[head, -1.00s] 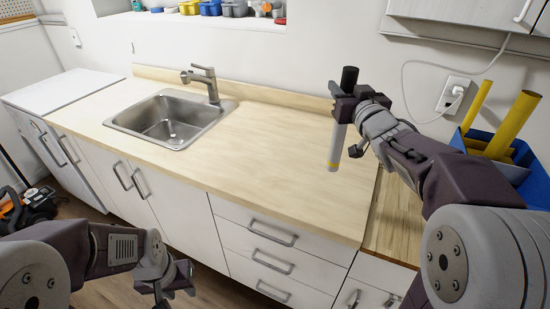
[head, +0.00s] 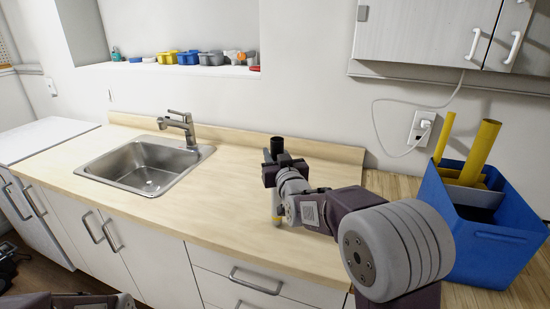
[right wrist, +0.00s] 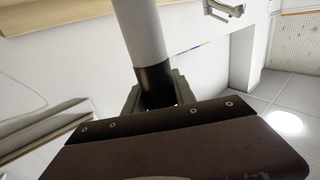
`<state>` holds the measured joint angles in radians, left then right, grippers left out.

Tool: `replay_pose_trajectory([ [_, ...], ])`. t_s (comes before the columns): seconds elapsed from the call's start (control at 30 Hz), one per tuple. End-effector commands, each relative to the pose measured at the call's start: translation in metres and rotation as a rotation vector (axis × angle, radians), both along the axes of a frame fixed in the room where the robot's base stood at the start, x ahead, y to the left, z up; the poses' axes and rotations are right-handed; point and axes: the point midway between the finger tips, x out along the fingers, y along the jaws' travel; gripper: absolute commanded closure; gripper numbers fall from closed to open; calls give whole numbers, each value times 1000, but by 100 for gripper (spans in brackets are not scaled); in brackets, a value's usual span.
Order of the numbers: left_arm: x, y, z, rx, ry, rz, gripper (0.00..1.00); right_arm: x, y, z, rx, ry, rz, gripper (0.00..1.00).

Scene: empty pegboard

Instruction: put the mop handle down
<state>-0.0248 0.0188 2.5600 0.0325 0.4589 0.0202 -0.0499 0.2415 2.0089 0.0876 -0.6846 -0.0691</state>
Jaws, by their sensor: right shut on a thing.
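The mop handle (head: 277,206) is a grey rod with a black upper end and a yellow band near its lower end. It is upright above the wooden counter (head: 225,210), right of the sink. My right gripper (head: 273,172) is shut on it near the black end. I cannot tell whether its lower tip touches the counter. In the right wrist view the handle (right wrist: 142,35) extends up from between the fingers, its black section at the jaws. My left gripper is out of view; only part of my left arm shows at the bottom left.
The steel sink (head: 146,166) and its faucet (head: 178,125) are to the left. A blue bin (head: 480,240) with yellow tubes stands at the right. Small colourful containers (head: 190,58) line the wall niche. The counter between sink and gripper is clear.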

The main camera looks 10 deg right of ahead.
Motion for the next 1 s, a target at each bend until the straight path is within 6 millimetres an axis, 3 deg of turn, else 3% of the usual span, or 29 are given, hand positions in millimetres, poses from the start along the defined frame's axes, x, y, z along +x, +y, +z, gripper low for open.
replay_pose_trajectory([
  [0.07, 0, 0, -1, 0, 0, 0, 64, 0, 0, -8, 1, 0, 0, 100],
  [0.47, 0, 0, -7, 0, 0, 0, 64, 0, 0, -13, 1, -3, 0, 100],
  [0.5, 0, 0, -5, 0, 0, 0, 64, 0, 0, -12, 1, -2, 0, 57],
  [0.53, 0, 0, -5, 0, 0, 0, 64, 0, 0, -12, 1, -2, 0, 49],
  [0.93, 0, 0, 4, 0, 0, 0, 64, 0, 0, -4, 1, -2, 0, 47],
  [1.0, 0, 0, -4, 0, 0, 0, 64, -12, 0, -8, 1, -4, 0, 47],
])
